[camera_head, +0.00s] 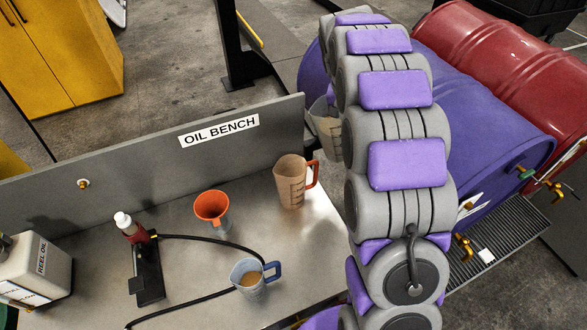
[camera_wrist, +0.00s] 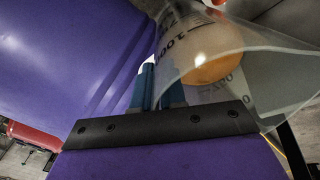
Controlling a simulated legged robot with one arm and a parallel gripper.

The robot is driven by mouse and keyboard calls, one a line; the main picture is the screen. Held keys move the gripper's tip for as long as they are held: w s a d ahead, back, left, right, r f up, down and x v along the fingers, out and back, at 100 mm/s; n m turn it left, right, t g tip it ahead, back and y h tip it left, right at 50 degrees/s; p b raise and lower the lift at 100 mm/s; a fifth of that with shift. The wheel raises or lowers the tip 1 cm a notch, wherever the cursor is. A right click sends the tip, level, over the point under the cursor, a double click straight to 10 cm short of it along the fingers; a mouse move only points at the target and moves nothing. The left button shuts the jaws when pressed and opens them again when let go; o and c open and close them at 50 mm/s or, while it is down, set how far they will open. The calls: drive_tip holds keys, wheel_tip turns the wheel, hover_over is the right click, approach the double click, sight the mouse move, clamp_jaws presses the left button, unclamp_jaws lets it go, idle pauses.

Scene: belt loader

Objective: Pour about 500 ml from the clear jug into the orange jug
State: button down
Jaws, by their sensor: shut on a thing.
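The clear jug (camera_head: 326,122) is held up in the air past the right end of the bench, partly hidden behind my arm. In the wrist view the clear jug (camera_wrist: 285,68) fills the upper right, with printed volume marks and amber liquid inside. My gripper (camera_wrist: 158,90) is shut on it; the exact grip spot is hard to make out, and my arm hides the gripper in the head view. The orange jug (camera_head: 291,184), tan-bodied with an orange-red handle, stands upright on the bench's right part, below and left of the clear jug. The two are apart.
A grey back panel (camera_head: 150,160) rises behind. Purple and red drums (camera_head: 490,65) lie right.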

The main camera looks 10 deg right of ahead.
sight(320, 128)
drive_tip(key=shift+a+r+h+b, duration=0.2)
drive_tip(key=shift+a+h+b, duration=1)
drive_tip(key=shift+h+b, duration=0.3)
drive_tip(key=shift+a+r+h+b, duration=0.2)
drive_tip(key=shift+a+h+b, duration=1.05)
drive_tip(key=shift+b, duration=0.3)
drive_tip(key=shift+d+f, duration=0.1)
drive_tip(key=shift+d, duration=0.2)
drive_tip(key=shift+a+f+h+b, duration=0.1)
drive_tip(key=shift+a+h+b, duration=0.45)
drive_tip(key=shift+h+b, duration=0.2)
drive_tip(key=shift+s+a+f+h+b, duration=0.1)
drive_tip(key=shift+a+f+h+b, duration=0.45)
drive_tip(key=shift+h+b, duration=0.45)
drive_tip(key=shift+a+f+h+b, duration=0.35)
drive_tip(key=shift+f+h+b, duration=0.4)
drive_tip(key=shift+b, duration=0.3)
idle(1.8)
